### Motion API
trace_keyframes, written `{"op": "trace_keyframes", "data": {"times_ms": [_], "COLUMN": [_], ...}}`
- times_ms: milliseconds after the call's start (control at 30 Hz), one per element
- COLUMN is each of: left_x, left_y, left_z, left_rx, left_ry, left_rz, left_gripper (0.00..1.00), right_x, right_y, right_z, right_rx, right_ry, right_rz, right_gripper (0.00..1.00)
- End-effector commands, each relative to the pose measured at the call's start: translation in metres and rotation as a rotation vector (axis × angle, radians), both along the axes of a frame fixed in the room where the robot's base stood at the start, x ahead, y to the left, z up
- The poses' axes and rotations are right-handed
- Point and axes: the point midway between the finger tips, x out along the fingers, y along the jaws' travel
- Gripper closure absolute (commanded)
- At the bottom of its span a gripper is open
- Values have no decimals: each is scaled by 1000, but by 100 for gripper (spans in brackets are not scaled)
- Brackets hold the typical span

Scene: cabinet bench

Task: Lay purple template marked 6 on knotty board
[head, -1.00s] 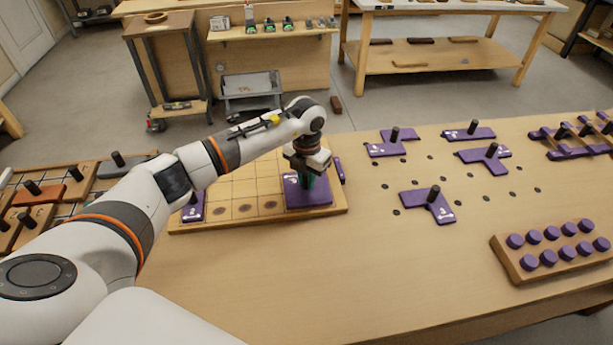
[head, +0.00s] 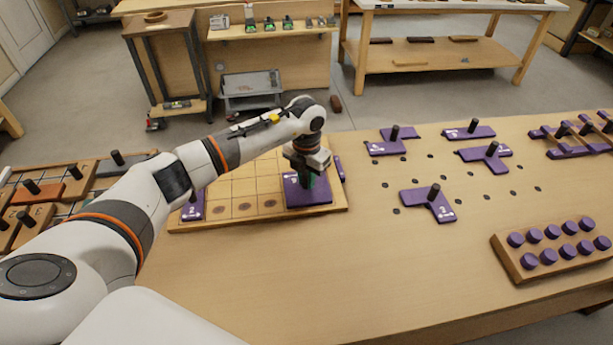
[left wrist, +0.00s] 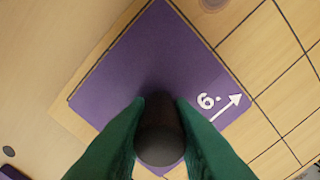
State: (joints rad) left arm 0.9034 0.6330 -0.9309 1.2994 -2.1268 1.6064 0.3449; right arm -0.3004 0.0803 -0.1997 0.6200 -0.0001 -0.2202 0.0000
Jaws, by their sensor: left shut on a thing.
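The purple template marked 6 (head: 307,197) is at the near right corner of the knotty board (head: 240,187), a light gridded board with dark knots. In the left wrist view the template (left wrist: 155,60) shows a white 6 and an arrow, and its edges run nearly along the grid lines. My left gripper (head: 306,178) is shut on the template's dark upright peg (left wrist: 158,130), its green fingers on either side. The template looks flat on or just above the board; I cannot tell which. My right gripper is not in view.
Another purple template (head: 193,207) lies at the board's left end, and a narrow purple piece (head: 339,170) at its right edge. More purple templates, such as one with a peg (head: 430,204), lie to the right. A block of purple knobs (head: 553,250) stands front right. The front table is clear.

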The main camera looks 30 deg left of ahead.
Motion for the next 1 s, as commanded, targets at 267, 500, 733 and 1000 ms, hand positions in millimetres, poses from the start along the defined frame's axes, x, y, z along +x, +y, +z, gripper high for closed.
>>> {"op": "trace_keyframes", "data": {"times_ms": [267, 500, 733, 1000], "left_x": [0, 0, 0, 0], "left_y": [0, 0, 0, 0], "left_z": [0, 0, -1, -1], "left_rx": [-1, 0, 0, 0], "left_ry": [-1, -1, -1, 0], "left_rz": [0, 0, 0, 0], "left_gripper": [100, 70, 54, 36], "right_x": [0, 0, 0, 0], "right_y": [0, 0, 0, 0], "right_z": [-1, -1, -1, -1], "right_rx": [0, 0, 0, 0], "right_ry": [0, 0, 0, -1], "right_rz": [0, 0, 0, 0], "right_gripper": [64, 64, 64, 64]}}
